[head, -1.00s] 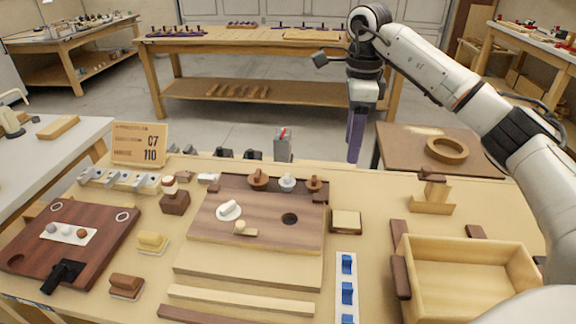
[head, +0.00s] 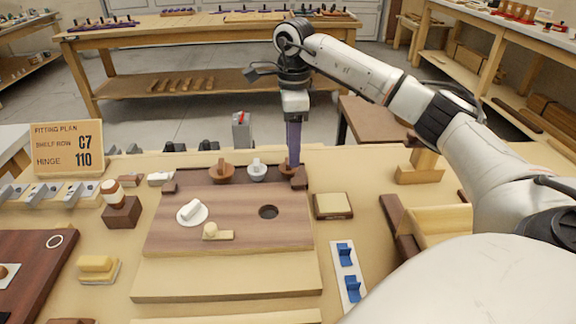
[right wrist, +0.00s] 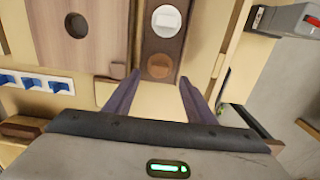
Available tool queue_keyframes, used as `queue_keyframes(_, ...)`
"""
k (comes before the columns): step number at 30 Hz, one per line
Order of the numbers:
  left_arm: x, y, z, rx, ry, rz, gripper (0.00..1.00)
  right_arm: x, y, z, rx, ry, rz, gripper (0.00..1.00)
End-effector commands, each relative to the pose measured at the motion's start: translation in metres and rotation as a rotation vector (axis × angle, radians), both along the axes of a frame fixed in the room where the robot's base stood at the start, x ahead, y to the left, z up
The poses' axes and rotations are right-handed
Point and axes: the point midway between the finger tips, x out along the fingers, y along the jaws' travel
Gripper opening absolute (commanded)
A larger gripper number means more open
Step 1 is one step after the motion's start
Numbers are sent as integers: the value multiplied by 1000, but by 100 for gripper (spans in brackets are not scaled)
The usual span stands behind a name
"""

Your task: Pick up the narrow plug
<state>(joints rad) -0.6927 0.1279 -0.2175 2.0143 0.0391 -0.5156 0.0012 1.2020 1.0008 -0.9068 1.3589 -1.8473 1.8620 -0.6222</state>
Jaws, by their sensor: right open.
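The narrow plug (head: 285,170) is a small brown knob at the right end of the dark strip at the back of the wooden board. My right gripper (head: 293,160) points down over it, and its purple fingers partly hide it in the head view. In the right wrist view the round brown plug (right wrist: 158,66) lies near and between the tips of my open right gripper (right wrist: 160,77). I cannot tell how high the tips are above the strip. A white plug (head: 257,171) and a wider brown plug (head: 221,173) stand to its left. My left gripper is out of view.
The wooden board (head: 235,244) has a dark round hole (head: 268,212) and a white piece (head: 192,212) on it. A grey box with a red switch (head: 242,130) stands behind. A pad (head: 333,206) and an open wooden tray (head: 440,222) are to the right.

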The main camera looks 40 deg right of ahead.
Motion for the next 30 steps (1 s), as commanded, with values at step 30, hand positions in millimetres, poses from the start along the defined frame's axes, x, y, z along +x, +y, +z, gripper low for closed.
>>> queue_keyframes(30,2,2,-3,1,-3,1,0,4,9,-49,0,0,1,24)
